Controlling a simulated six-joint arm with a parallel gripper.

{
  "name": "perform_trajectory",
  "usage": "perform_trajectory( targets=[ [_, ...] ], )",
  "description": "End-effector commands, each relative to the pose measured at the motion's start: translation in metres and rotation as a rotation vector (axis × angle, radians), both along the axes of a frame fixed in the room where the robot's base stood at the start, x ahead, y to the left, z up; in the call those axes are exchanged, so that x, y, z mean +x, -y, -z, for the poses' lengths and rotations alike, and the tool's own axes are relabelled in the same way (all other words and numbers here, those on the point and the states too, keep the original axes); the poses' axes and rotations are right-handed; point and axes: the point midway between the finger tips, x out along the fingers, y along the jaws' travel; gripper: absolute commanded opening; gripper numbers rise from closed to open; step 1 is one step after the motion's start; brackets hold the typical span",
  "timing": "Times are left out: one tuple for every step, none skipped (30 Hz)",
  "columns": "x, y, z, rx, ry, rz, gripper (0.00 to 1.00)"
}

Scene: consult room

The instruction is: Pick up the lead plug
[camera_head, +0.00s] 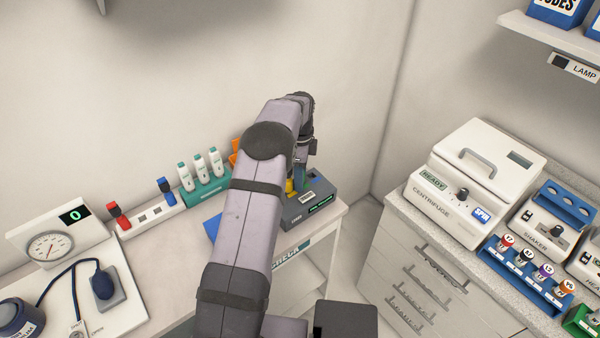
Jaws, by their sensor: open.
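My arm reaches across the middle of the head view and hides much of the desk behind it. A small yellow piece (290,187) shows beside the gripper at the box's left side, partly hidden by my arm. I cannot tell whether it is the lead plug, or whether the gripper touches it. A red plug (118,215) and a blue plug (166,190) stand at a white socket strip (150,214) farther left.
White-and-green tubes stand in a teal rack (206,191) left of my arm. An orange item (234,153) is behind it. The right counter holds a centrifuge (465,190) and a blue vial rack (522,279).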

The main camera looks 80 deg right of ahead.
Motion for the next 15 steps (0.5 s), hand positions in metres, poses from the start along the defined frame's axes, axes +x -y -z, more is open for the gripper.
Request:
perform_trajectory(
  targets=[
    [0.0, 0.0, 0.0, 0.0, 0.0, 0.0, 0.46],
    [0.0, 0.0, 0.0, 0.0, 0.0, 0.0, 0.38],
    [0.0, 0.0, -0.0001, 0.0, 0.0, 0.0, 0.29],
    [0.0, 0.0, -0.0001, 0.0, 0.0, 0.0, 0.22],
    [0.0, 0.0, -0.0002, 0.0, 0.0, 0.0, 0.15],
    [0.0, 0.0, -0.0002, 0.0, 0.0, 0.0, 0.05],
    [0.0, 0.0, -0.0003, 0.0, 0.0, 0.0, 0.02],
    [0.0, 0.0001, -0.0003, 0.0, 0.0, 0.0, 0.02],
    [0.0, 0.0001, -0.0005, 0.0, 0.0, 0.0, 0.02],
    [0.0, 0.0002, -0.0005, 0.0, 0.0, 0.0, 0.02],
    [0.0, 0.0002, -0.0005, 0.0, 0.0, 0.0, 0.02],
    [0.0, 0.0002, -0.0006, -0.001, 0.0, 0.0, 0.02],
    [0.0, 0.0002, -0.0006, -0.001, 0.0, 0.0, 0.02],
    [0.0, 0.0002, -0.0006, -0.001, 0.0, 0.0, 0.02],
    [-0.0001, 0.0002, -0.0008, -0.001, 0.0, 0.0, 0.02]
  ],
)
